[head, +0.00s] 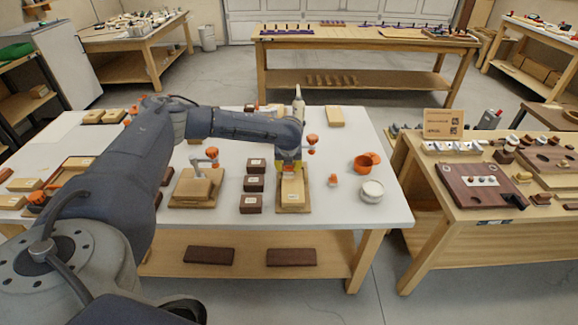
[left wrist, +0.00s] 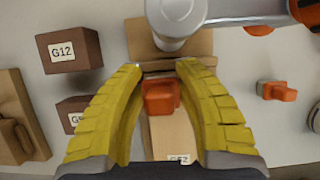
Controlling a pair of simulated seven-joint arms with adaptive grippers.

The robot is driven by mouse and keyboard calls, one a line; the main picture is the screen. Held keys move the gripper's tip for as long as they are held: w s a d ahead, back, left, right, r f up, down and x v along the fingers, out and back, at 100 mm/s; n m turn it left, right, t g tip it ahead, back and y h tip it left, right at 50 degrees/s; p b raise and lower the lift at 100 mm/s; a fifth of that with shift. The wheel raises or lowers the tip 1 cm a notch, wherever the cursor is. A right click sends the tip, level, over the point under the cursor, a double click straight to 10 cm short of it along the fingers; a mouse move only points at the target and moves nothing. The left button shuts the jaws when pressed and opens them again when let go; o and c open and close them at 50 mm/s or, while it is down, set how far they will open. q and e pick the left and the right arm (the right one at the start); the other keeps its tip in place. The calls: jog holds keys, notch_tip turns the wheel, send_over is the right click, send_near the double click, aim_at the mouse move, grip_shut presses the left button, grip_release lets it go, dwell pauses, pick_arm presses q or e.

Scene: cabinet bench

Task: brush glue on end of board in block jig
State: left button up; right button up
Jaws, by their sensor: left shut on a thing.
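The block jig (head: 281,208) stands on the white table, with a pale labelled board (head: 292,191) lying in it. The board also shows in the left wrist view (left wrist: 172,137). My left gripper (head: 290,168) is directly above the far part of the jig. In the left wrist view its yellow fingers (left wrist: 161,70) are shut on a small orange-handled tool (left wrist: 160,97), seemingly the brush, with a dark strip at its far end. Whether the brush touches the board end is hard to tell. The white glue bottle (head: 298,106) stands behind my arm. My right gripper is not in view.
Dark labelled blocks (head: 253,184) stand left of the jig, and a second jig (head: 190,192) is farther left. On the right are a small orange piece (head: 333,180), orange cups (head: 363,163) and a white-topped jar (head: 372,190).

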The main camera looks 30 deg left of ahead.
pick_arm(q)
jog(key=shift+d, duration=0.15)
jog(key=shift+w+d, duration=0.5)
jog(key=shift+d, duration=0.1)
jog(key=shift+w+d, duration=0.4)
jog(key=shift+d, duration=0.2)
jog(key=shift+a, duration=0.1)
jog(key=shift+s+a, duration=0.45)
jog(key=shift+a, duration=0.2)
jog(key=shift+s+a, duration=0.1)
jog(key=shift+s+a+f, duration=0.1)
jog(key=shift+s+a, duration=0.3)
jog(key=shift+a, duration=0.1)
jog(key=shift+d, duration=0.1)
